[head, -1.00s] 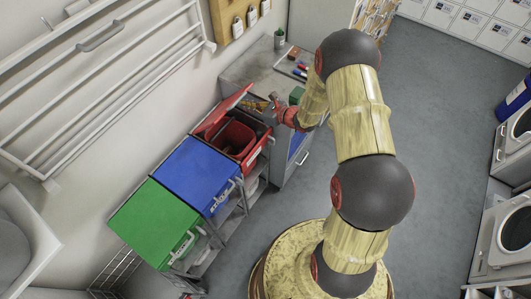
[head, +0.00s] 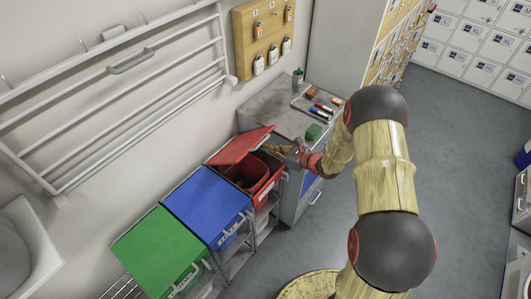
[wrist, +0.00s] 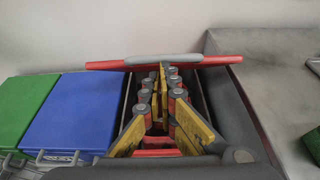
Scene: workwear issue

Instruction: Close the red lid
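The red lid (head: 240,146) is hinged on the wall side of the red bin (head: 263,190) and stands tilted, partly open. The dark inside of the bin shows below it in the head view. In the wrist view the lid (wrist: 110,65) is nearly edge-on, with a grey handle (wrist: 165,59) along its edge. My gripper (head: 270,148) is at the lid's right end in the head view. In the wrist view its yellow-padded fingers (wrist: 160,72) come together at the tips and look shut, with nothing seen between them. The tips overlap the lid's edge there; I cannot tell if they touch.
A blue-lidded bin (head: 207,203) and a green-lidded bin (head: 158,250) stand in line to the left, both closed. A grey cabinet (head: 268,104) with a tray (head: 318,105) of small items is at the right. A white wall rack (head: 130,95) hangs behind. Floor in front is open.

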